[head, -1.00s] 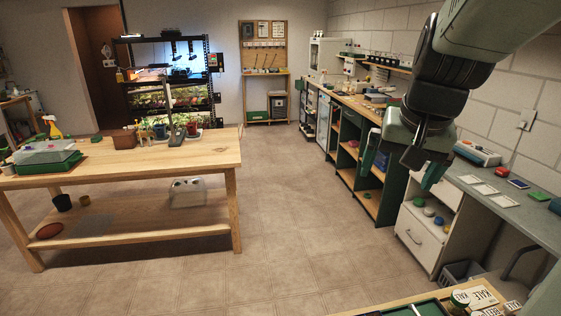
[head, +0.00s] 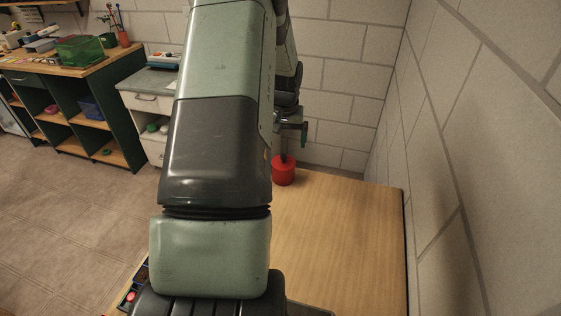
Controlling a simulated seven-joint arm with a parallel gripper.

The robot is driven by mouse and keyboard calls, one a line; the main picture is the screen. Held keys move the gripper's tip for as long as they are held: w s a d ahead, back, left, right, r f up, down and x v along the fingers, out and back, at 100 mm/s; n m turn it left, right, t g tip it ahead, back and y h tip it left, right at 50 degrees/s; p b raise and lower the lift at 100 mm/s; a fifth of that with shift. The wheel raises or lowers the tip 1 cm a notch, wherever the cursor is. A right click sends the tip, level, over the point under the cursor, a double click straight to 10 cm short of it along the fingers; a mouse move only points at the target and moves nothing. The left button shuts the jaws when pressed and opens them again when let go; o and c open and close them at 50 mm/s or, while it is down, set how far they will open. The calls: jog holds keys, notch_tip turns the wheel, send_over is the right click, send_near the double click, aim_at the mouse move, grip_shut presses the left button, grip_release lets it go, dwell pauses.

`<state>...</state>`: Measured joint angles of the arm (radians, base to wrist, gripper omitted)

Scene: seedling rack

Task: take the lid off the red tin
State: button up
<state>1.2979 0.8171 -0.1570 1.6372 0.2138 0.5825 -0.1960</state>
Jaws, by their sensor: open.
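The red tin (head: 284,173) stands upright on the wooden table, near its far left corner, partly behind my arm. A small dark upright part shows at its top; I cannot tell if this is the lid's knob or something behind it. No clear seam between lid and tin can be made out.
The wooden table top (head: 345,235) is clear right of my arm. A block wall (head: 450,180) closes off the right side. A white drawer cabinet (head: 150,103) and a green shelf unit (head: 85,125) stand at the left.

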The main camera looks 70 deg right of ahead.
aim_at(284, 155)
jog(key=f, duration=0.7)
jog(key=shift+w+d+f, duration=0.25)
jog(key=shift+w+d, duration=0.05)
jog(key=shift+c, duration=0.3)
